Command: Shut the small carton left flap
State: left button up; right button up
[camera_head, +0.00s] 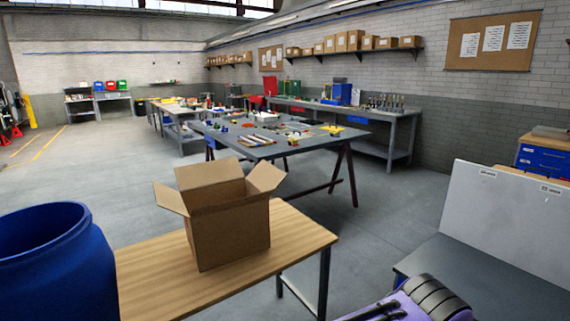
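A small open brown carton (232,236) stands upright on a wooden-topped table. Its left flap (171,198) sticks outward to the left, tilted up from the rim. Its right flap (266,177) sticks out and up to the right. The back flap (208,173) stands up behind the opening. I cannot make out a separate front flap. The bottom of the carton's inside is hidden. Neither gripper can be made out, and nothing touches the carton.
The wooden table (295,238) has bare top around the carton. A blue barrel (60,270) stands close at its left. A grey workbench with a white back panel (505,225) is at right. A long grey table with parts (232,140) stands behind, across open floor.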

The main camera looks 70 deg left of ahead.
aim_at(265, 176)
jog(key=u, duration=0.5)
jog(key=i, duration=1.1)
jog(key=u, duration=1.75)
jog(key=i, duration=0.8)
jog(key=u, duration=3.1)
jog(key=k, duration=0.85)
jog(key=z, duration=1.1)
